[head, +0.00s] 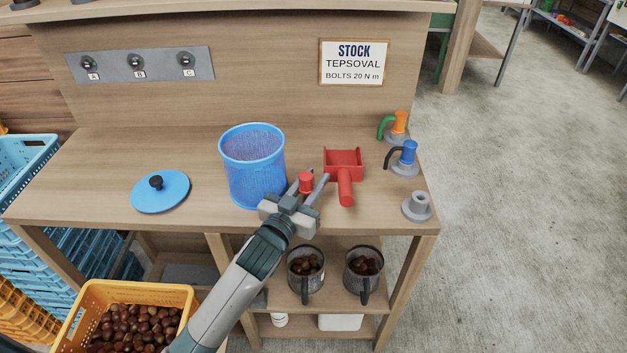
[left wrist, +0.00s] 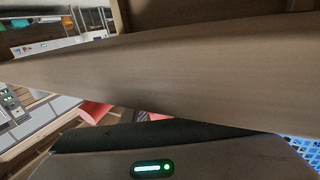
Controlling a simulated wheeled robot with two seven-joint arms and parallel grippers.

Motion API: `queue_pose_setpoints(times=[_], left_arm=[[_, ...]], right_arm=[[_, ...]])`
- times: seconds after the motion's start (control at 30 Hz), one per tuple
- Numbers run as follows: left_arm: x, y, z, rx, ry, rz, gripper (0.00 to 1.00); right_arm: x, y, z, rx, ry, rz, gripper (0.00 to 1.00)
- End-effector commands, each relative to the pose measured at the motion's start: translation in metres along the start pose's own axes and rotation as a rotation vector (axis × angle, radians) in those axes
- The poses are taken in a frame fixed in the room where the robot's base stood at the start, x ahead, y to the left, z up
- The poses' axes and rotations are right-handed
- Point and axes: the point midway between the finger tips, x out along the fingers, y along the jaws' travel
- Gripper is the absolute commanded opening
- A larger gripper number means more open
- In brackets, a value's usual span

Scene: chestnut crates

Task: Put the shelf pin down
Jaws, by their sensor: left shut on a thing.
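My left gripper (head: 315,178) reaches over the front of the wooden bench. It is shut on a small red piece (head: 306,183), which I take to be the shelf pin; only its red upper part shows between the fingers. I cannot tell whether it touches the bench top. The gripper is between the blue mesh basket (head: 253,170) and the red scoop (head: 345,170). In the left wrist view a wooden board fills most of the picture and the fingertips are hidden. My right gripper is not in view.
A blue lid (head: 160,191) lies left of the basket. An orange piece (head: 400,122), a blue piece (head: 408,151) and a grey holder (head: 416,206) stand at the right edge. Two mugs of chestnuts (head: 305,268) sit on the shelf below. Bench room is clear between lid and basket.

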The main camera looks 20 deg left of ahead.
Motion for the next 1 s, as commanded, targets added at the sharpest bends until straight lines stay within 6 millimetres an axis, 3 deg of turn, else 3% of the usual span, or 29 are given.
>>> queue_pose_setpoints(times=[0.13, 0.17, 0.23, 0.67, 1.0], left_arm=[[0.000, 0.000, 0.003, 0.000, 0.000, 0.000, 0.01], [0.000, 0.000, 0.003, 0.000, 0.000, 0.000, 0.30], [0.000, 0.000, 0.003, 0.000, 0.000, 0.000, 0.44], [-0.001, 0.000, -0.001, 0.000, 0.000, 0.001, 0.44], [-0.042, 0.000, 0.003, -0.001, -0.003, 0.000, 0.44]], right_arm=[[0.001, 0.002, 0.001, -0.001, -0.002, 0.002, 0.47], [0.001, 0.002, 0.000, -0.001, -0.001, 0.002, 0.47], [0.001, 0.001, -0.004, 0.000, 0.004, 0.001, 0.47], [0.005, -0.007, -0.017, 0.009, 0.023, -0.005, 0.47], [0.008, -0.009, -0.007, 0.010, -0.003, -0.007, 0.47]])
